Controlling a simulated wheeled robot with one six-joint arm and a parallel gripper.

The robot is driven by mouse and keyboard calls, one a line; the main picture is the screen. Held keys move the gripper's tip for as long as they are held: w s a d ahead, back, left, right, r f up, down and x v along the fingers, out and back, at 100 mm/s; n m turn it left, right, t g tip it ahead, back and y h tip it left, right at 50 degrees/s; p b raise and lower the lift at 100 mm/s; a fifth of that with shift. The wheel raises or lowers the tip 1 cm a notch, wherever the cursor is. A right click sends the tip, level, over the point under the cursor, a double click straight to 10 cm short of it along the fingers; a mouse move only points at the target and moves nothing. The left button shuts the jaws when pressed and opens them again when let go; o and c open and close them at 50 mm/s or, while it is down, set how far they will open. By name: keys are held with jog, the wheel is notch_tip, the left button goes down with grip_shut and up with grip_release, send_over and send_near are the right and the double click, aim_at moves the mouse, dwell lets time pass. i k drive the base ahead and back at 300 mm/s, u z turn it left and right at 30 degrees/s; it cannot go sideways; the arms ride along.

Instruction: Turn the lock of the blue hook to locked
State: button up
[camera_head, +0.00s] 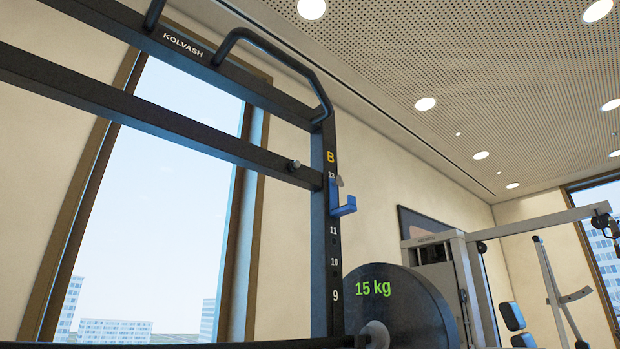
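The blue hook (346,207) sits on the dark upright post (333,262) of a rack, between the marks 13 and 11. Its blue lip sticks out to the right. A small grey piece (339,181) shows at the top of the hook beside the mark 13; it may be the lock, but I cannot tell its position. A round knob (295,164) sticks out to the left of the post at about the same height. My gripper is not in view.
A large dark 15 kg plate (415,300) is on a bar end right of the post, below the hook. Dark crossbeams (150,112) run left from the post. A grey weight machine (465,275) stands further right. The space right of the hook looks free.

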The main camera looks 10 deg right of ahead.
aim_at(339, 181)
jog(key=u, duration=1.55)
jog(key=i, duration=1.1)
jog(key=z, duration=1.45)
